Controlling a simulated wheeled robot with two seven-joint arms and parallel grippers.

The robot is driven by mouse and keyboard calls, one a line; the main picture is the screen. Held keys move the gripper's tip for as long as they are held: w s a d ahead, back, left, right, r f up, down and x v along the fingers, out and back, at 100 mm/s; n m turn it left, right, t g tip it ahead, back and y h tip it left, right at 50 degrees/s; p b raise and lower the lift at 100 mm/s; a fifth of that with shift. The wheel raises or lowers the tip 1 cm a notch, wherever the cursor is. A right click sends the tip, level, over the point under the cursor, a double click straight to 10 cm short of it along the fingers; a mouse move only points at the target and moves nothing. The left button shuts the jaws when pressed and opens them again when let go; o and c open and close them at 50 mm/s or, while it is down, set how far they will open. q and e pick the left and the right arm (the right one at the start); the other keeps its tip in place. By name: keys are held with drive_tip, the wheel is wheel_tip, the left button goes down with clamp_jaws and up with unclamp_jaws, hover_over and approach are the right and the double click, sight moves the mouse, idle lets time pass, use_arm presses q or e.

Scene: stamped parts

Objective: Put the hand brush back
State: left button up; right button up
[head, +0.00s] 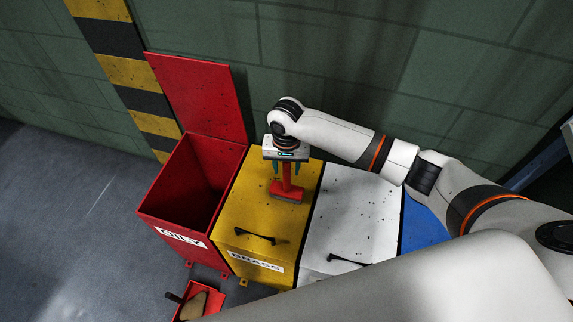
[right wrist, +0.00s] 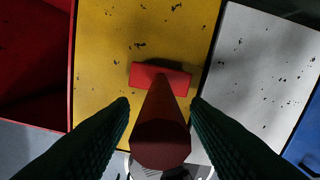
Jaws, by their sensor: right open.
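The red hand brush (head: 287,192) stands on the yellow bin's lid (head: 255,192), its block flat on the lid and its handle pointing up. In the right wrist view the red block (right wrist: 145,76) lies on the yellow surface, and the handle (right wrist: 162,135) rises toward the camera. My right gripper (head: 286,168) is above the lid, pointing down. Its fingers are open, one on each side of the handle; in the right wrist view the gripper (right wrist: 160,112) shows a narrow gap on both sides. My left gripper is out of view.
Left stands a red bin (head: 165,215) marked OILY, its lid raised against the green wall. Right of the yellow bin marked BRASS are a white bin (head: 350,225) and a blue one (head: 424,229). A red pan (head: 213,303) holding a brown object is on the floor in front.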

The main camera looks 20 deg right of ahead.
wheel_tip(320, 180, up, 12)
drive_tip(key=shift+r+p, duration=0.1)
drive_tip(key=shift+p, duration=0.55)
